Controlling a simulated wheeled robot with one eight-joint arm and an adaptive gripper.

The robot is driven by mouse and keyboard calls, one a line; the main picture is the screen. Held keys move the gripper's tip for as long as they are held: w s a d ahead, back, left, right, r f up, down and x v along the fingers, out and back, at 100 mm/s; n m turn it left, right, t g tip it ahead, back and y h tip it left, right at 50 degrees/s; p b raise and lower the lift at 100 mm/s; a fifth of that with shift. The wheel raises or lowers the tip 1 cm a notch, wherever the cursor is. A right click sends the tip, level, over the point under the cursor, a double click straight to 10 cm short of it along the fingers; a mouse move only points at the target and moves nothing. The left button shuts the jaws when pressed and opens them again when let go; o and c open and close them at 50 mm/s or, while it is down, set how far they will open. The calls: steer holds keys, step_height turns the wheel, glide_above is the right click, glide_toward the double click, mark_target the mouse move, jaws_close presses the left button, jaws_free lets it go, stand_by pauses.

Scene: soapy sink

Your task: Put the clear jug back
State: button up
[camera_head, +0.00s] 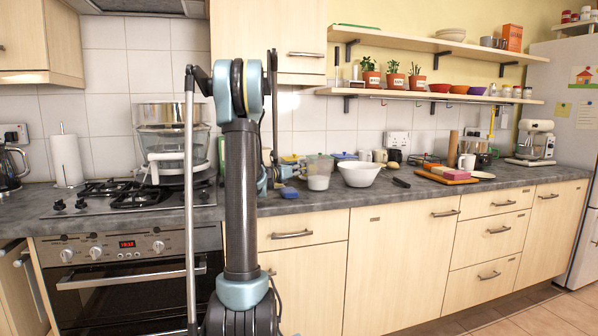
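A clear jug (320,164) stands on the grey worktop near the middle of the view, just left of a white bowl. Its lower part looks whitish; I cannot tell whether that is its contents or a pale vessel in front. My gripper (277,175) is low over the worktop, just left of the jug and partly hidden behind my arm. Its fingers are too small and covered to show whether they are open or shut. I cannot tell whether it touches the jug.
The white bowl (360,174) stands close on the jug's right. A small blue item (289,192) lies below my gripper. A hob (130,195) with a large clear-walled appliance (165,140) is at left. A wooden board (447,178) lies further right. Shelves (430,96) hang above.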

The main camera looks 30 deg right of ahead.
steer(key=v, duration=1.2)
steer(key=shift+s, duration=0.1)
stand_by(0.4)
